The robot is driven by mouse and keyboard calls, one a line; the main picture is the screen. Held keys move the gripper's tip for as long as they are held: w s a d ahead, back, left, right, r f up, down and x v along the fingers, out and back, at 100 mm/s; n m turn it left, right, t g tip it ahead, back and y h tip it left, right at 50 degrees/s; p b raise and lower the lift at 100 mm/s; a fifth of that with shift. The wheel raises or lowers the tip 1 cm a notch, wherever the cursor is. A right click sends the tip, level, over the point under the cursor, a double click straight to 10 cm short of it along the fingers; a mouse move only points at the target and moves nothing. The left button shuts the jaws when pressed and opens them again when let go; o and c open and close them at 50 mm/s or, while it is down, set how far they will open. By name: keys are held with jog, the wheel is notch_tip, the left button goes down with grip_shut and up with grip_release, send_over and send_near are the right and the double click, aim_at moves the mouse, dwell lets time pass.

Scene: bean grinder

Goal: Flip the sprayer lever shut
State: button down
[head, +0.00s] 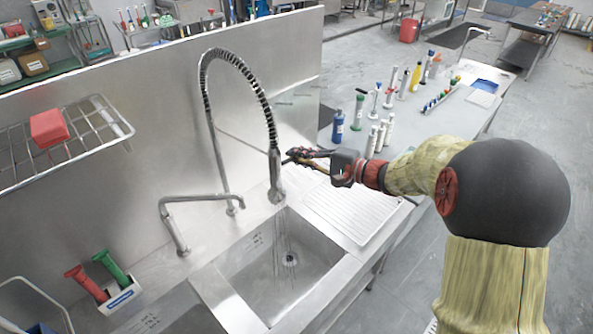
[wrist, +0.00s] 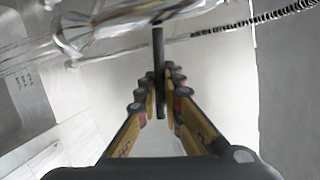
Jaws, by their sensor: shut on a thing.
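The sprayer (head: 275,172) hangs from its coiled spring hose over the sink, nozzle down. Thin streams of water fall from it into the sink basin (head: 250,285). My gripper (head: 291,158) reaches in from the right beside the sprayer. In the wrist view the sprayer's shiny body (wrist: 105,28) lies across the top. The dark, thin lever (wrist: 158,50) stands between my gripper's fingers (wrist: 158,90), which are closed on it. In the head view the lever is too small and too covered by the fingers to make out.
A swivel faucet (head: 185,205) stands left of the sprayer. Red and green handles stand in a white holder (head: 120,297). A wire rack (head: 85,135) with a red block hangs on the wall. Several bottles stand on the counter (head: 345,97) behind my gripper.

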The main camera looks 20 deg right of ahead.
jog(key=shift+r+n+h+b, duration=0.45)
jog(key=shift+n+b, duration=0.35)
jog(key=shift+b, duration=0.55)
jog(key=shift+r, duration=0.1)
jog(key=c, duration=2)
grip_release()
jog(key=shift+o, duration=0.5)
jog(key=v, duration=1.2)
